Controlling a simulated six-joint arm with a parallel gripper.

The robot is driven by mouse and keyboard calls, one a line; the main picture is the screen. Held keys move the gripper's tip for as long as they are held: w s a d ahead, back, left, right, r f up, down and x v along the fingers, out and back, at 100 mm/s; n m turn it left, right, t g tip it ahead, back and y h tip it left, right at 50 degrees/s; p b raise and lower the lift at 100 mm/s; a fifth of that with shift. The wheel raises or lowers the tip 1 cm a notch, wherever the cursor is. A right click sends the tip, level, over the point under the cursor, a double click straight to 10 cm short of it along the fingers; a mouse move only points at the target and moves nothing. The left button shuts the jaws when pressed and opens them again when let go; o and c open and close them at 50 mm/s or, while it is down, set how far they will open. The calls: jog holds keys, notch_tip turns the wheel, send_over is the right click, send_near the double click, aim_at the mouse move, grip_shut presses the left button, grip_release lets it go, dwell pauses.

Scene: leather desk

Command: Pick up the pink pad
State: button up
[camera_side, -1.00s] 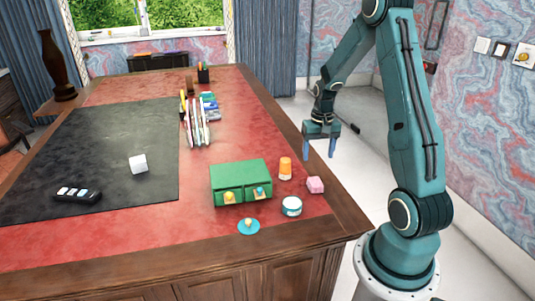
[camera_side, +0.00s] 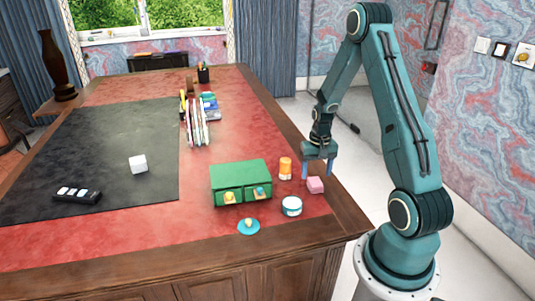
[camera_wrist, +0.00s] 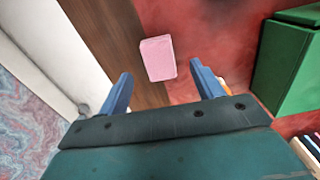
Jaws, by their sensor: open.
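The pink pad (camera_side: 315,185) is a small pink block on the red leather near the desk's right edge. In the wrist view the pink pad (camera_wrist: 158,58) lies ahead of the fingertips, between their lines. My gripper (camera_side: 317,170) is open and empty, with blue fingers pointing down just behind and above the pad in the side view. In the wrist view my gripper (camera_wrist: 163,82) shows both fingers spread apart, not touching the pad.
An orange-and-white bottle (camera_side: 285,168) stands left of the pad. A green drawer box (camera_side: 240,178) is farther left. A round white-and-blue tin (camera_side: 292,206) and a blue disc (camera_side: 248,226) lie in front. The wooden desk edge (camera_side: 345,212) is close on the right.

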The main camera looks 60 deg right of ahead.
aim_at(315, 181)
jog(key=shift+f, duration=1.85)
jog(key=c, duration=1.1)
jog(key=shift+o, duration=0.2)
jog(key=shift+r, duration=0.15)
notch_tip(315, 181, up, 20)
jog(key=o, duration=0.3)
jog(key=shift+c, duration=1.1)
